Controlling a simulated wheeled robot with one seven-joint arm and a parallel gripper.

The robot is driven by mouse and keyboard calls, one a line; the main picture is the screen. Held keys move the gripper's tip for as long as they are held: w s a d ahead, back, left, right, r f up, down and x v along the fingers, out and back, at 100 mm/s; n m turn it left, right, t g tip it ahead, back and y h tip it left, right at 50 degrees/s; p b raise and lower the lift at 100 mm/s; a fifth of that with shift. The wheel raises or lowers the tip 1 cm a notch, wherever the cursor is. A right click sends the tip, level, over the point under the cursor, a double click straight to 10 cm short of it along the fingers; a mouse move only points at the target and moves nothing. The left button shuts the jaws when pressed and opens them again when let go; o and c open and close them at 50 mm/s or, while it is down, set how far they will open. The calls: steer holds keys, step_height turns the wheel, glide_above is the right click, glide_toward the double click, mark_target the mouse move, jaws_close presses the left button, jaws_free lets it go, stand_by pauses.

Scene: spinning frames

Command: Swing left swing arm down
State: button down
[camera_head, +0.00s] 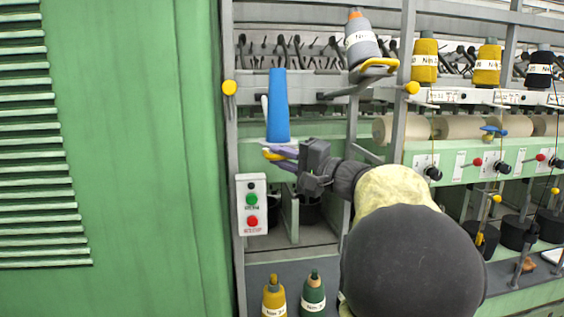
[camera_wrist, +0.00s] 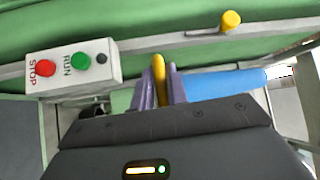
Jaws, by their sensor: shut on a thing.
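The left swing arm carries an upright blue cone (camera_head: 279,108), with a yellow end piece (camera_head: 270,155) at the cone's base. My gripper (camera_head: 280,153) reaches in from the right with its purple fingers at that yellow piece. In the wrist view the fingers (camera_wrist: 160,82) are closed on both sides of the yellow piece (camera_wrist: 158,68). The blue cone (camera_wrist: 220,83) lies just right of the fingers there. The rest of the left swing arm is mostly hidden behind my gripper. Another swing arm to the right has a yellow end (camera_head: 379,65) and a grey cone (camera_head: 361,45).
A control box (camera_head: 251,204) with green and red buttons is below left of my gripper; it also shows in the wrist view (camera_wrist: 73,70). Yellow knobs (camera_head: 229,87) (camera_head: 412,87) sit on the posts. Two thread cones (camera_head: 274,297) (camera_head: 313,294) stand below. A green panel (camera_head: 130,140) fills the left.

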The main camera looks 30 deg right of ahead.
stand_by(0.4)
steer(key=c, duration=1.5)
jaws_free()
steer(key=shift+o, duration=0.2)
steer(key=b+v, duration=0.2)
steer(key=v, duration=1.5)
steer(key=shift+s+d, duration=0.15)
steer(key=shift+s, duration=0.05)
steer(key=shift+w+f, duration=0.1)
